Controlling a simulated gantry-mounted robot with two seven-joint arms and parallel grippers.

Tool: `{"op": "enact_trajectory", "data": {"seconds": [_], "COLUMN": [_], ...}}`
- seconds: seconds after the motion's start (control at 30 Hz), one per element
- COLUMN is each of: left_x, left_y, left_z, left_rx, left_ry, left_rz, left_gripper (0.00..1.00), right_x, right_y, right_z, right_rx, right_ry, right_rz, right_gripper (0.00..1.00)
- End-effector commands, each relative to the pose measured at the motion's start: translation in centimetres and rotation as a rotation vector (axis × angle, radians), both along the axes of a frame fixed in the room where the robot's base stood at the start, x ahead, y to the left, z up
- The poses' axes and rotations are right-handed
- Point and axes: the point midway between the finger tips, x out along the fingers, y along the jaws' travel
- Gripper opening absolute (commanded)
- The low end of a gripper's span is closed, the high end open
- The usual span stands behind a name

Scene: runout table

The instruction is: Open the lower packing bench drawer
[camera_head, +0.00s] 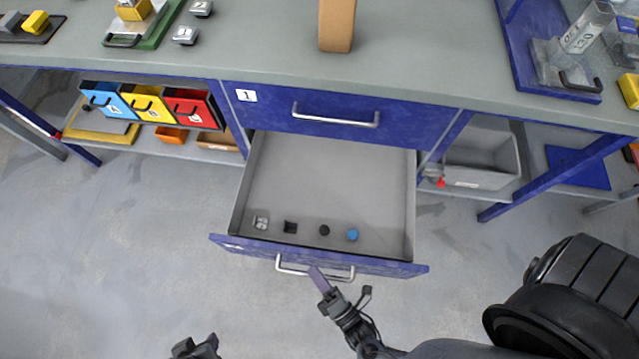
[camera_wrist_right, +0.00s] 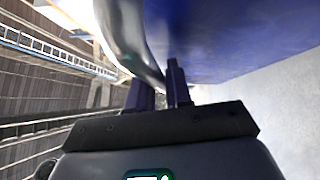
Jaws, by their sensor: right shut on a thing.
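The lower drawer (camera_head: 330,185) of the packing bench is pulled far out, and its grey inside shows. Its blue front (camera_head: 390,267) carries a metal bar handle (camera_head: 290,268). My right gripper (camera_head: 318,275) is at the right half of this handle, shut on it. In the right wrist view the gripper fingers (camera_wrist_right: 160,85) are at the pale, curved handle (camera_wrist_right: 125,40) beside the blue drawer front (camera_wrist_right: 230,35). My left gripper (camera_head: 195,347) shows at the bottom edge, away from the drawer; its jaws are not clear.
Several small items, including a blue one (camera_head: 352,234), lie near the drawer's front. The upper drawer (camera_head: 310,112), labelled 1, is shut. Coloured bins (camera_head: 150,103) stand left, a grey bin (camera_head: 480,178) right. The floor (camera_head: 120,240) left of the drawer is clear.

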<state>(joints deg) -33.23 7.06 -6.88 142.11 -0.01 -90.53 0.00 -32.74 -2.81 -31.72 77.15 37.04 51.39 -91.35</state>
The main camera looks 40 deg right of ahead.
Motion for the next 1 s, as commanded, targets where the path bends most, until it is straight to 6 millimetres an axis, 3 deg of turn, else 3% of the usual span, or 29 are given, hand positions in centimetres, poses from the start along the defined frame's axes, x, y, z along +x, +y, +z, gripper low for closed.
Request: {"op": "enact_trajectory", "data": {"seconds": [0.5, 0.53, 0.63, 1.0], "left_x": [-0.02, -0.02, -0.02, -0.01], "left_y": [0.02, 0.00, -0.10, -0.22], "left_z": [0.11, 0.11, 0.11, 0.19], "left_rx": [0.001, 0.000, -0.004, -0.009], "left_ry": [0.001, 0.001, 0.002, 0.001], "left_rz": [-0.001, 0.000, 0.003, 0.006], "left_gripper": [0.43, 0.43, 0.43, 0.43], "right_x": [-0.36, -0.36, -0.37, -0.82], "right_y": [0.63, 0.62, 0.58, 0.51], "right_z": [0.22, 0.22, 0.18, -0.02], "right_rx": [0.003, 0.003, 0.002, 0.000], "right_ry": [-0.006, -0.006, -0.005, 0.000], "right_rz": [0.000, 0.000, 0.000, 0.000], "right_gripper": [0.00, 0.24, 0.38, 0.38]}}
